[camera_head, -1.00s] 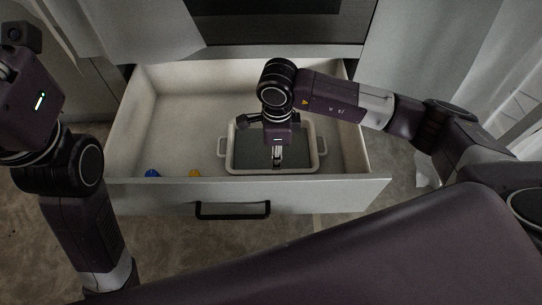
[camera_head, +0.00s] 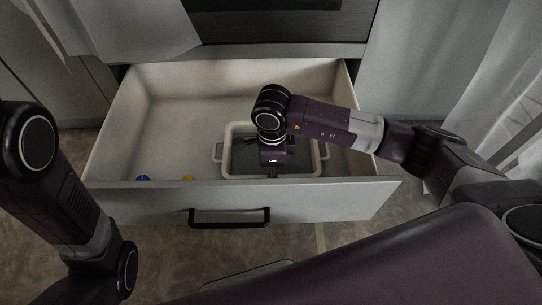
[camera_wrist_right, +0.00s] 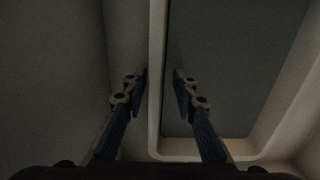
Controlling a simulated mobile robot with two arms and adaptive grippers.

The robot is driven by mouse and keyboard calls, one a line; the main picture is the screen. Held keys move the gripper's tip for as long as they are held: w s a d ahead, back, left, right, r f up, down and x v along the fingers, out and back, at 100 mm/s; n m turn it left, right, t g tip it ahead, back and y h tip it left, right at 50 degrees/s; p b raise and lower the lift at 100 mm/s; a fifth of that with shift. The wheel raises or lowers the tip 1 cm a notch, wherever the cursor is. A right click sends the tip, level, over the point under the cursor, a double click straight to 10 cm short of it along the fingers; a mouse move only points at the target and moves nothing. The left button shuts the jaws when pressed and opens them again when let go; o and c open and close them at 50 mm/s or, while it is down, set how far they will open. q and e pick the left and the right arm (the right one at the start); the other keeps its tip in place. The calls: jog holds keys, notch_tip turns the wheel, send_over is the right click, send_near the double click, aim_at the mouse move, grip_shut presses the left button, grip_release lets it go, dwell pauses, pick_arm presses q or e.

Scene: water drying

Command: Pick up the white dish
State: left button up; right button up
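The white dish (camera_head: 226,148) is a rectangular tray with a grey inside and a handle at each end. It sits in the right front part of the open drawer, with its middle hidden under my right arm. My right gripper (camera_wrist_right: 160,78) is open, and its two fingers stand on either side of the dish's white rim (camera_wrist_right: 156,50) in the right wrist view. Gaps show between the fingers and the rim. In the head view its fingers are mostly hidden. My left gripper is out of view; only arm links show at the left.
The white drawer (camera_head: 115,130) is pulled out, with a black handle (camera_head: 229,218) on its front. A small blue item (camera_head: 143,178) and a yellow item (camera_head: 188,178) lie behind the front panel. The drawer's left part is mostly clear.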

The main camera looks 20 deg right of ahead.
jog(key=shift+c, duration=0.4)
grip_shut()
jog(key=shift+r, duration=0.15)
